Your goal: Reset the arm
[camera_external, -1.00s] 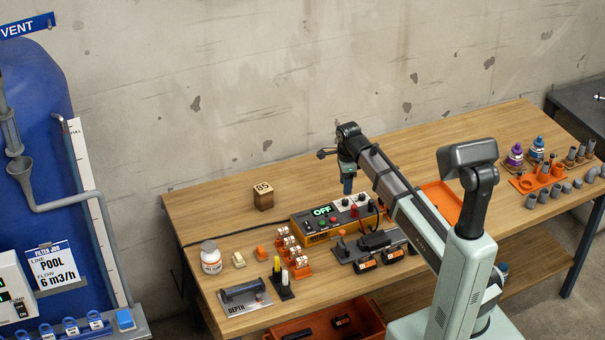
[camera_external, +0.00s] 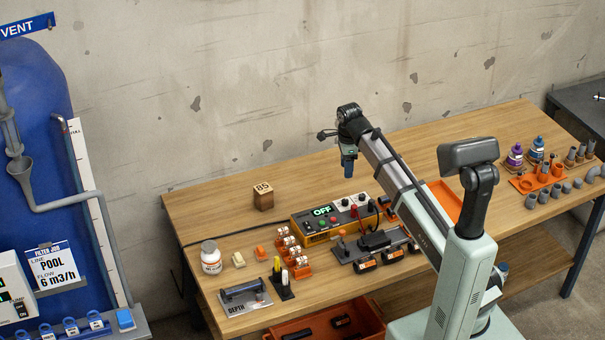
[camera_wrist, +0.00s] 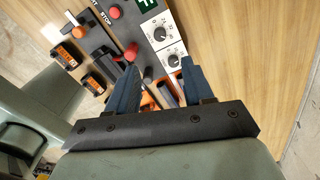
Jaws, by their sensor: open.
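My gripper (camera_external: 348,170) hangs above the wooden bench, pointing down, over the back of the orange control box (camera_external: 318,236). In the wrist view my gripper (camera_wrist: 158,85) shows two blue fingers spread apart with nothing held between them. The control box, with a green OFF display (camera_external: 325,210), knobs and red buttons, lies below the fingers. In the wrist view its white dial panel (camera_wrist: 160,30) is beyond the fingertips. My arm reaches in from the right and is clear of the bench top.
A wooden block marked 85 (camera_external: 263,197) stands at the back left. An orange tray (camera_external: 445,197) is behind my arm. Pipe fittings (camera_external: 565,187) fill the right end.

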